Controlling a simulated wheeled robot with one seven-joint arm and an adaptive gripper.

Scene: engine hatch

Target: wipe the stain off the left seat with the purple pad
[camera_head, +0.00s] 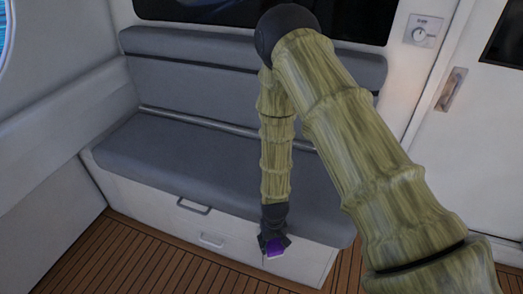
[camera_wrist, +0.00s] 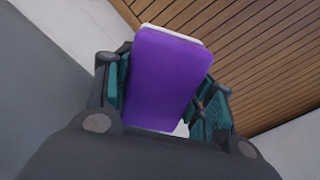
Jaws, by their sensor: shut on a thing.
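My gripper (camera_head: 272,238) is shut on the purple pad (camera_head: 274,248), in front of the seat's front edge in the head view. In the wrist view the pad (camera_wrist: 165,75) lies between the two fingers of my gripper (camera_wrist: 165,95), with a white layer showing at its edges. The grey seat (camera_head: 180,150) is a long cushioned bench along the wall, and my arm crosses in front of its right part. It also shows as a grey surface at the left of the wrist view (camera_wrist: 35,85). I see no stain on the visible part of the seat.
The bench base (camera_head: 150,200) is white with a dark handle (camera_head: 194,206). The wooden plank floor (camera_head: 150,255) lies in front and is clear. A grey backrest (camera_head: 190,70) stands behind the seat. A white door (camera_head: 480,120) with a handle is at the right.

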